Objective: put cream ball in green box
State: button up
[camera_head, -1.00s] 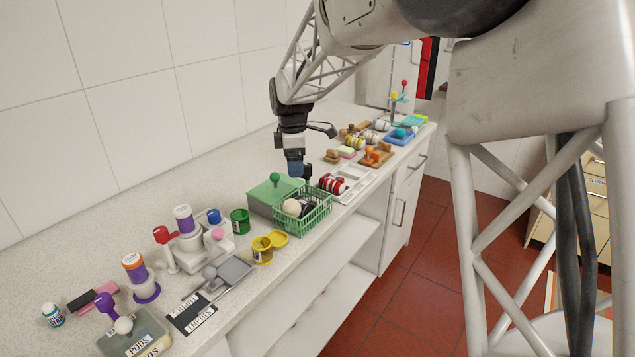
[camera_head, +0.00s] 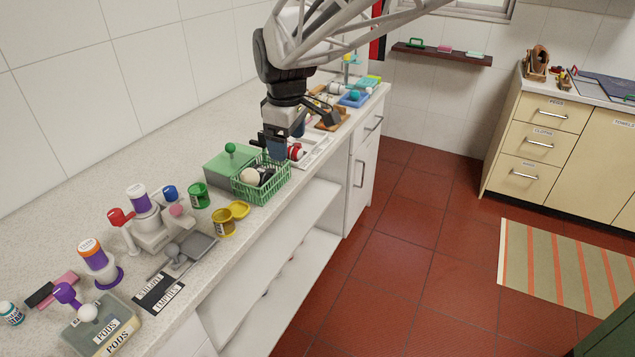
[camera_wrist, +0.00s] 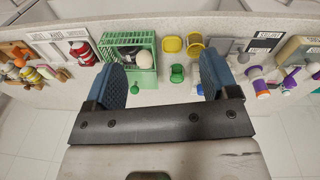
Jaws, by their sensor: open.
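The cream ball (camera_head: 250,177) sits in the green mesh basket (camera_head: 268,188) beside a black-and-white item; the ball (camera_wrist: 145,59) and basket (camera_wrist: 113,41) also show in the wrist view. A solid green box (camera_head: 213,166) with a green knob on top stands behind the basket, against its back side. My gripper (camera_head: 276,150) is above the far end of the basket, empty. In the wrist view its blue fingers (camera_wrist: 163,75) are spread wide, with the ball between them in the picture but farther off. The basket's far end is partly hidden by my gripper in the head view.
A green mug (camera_head: 199,195) and yellow cups (camera_head: 223,222) stand left of the basket. A white tray (camera_head: 318,148) with red-and-white items lies beyond it. A white machine (camera_head: 152,228) and a pods container (camera_head: 103,325) are nearer. The counter's front edge runs close to the basket.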

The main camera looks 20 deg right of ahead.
jog(key=s+d+f+m, duration=0.2)
jog(key=s+m, duration=0.3)
jog(key=s, duration=0.8)
jog(key=s+d+f+m+t, duration=0.1)
jog(key=s+m, duration=0.4)
jog(key=s, duration=0.8)
jog(key=shift+d+f+m, duration=0.3)
jog(key=shift+d+f, duration=0.2)
jog(key=shift+d, duration=0.5)
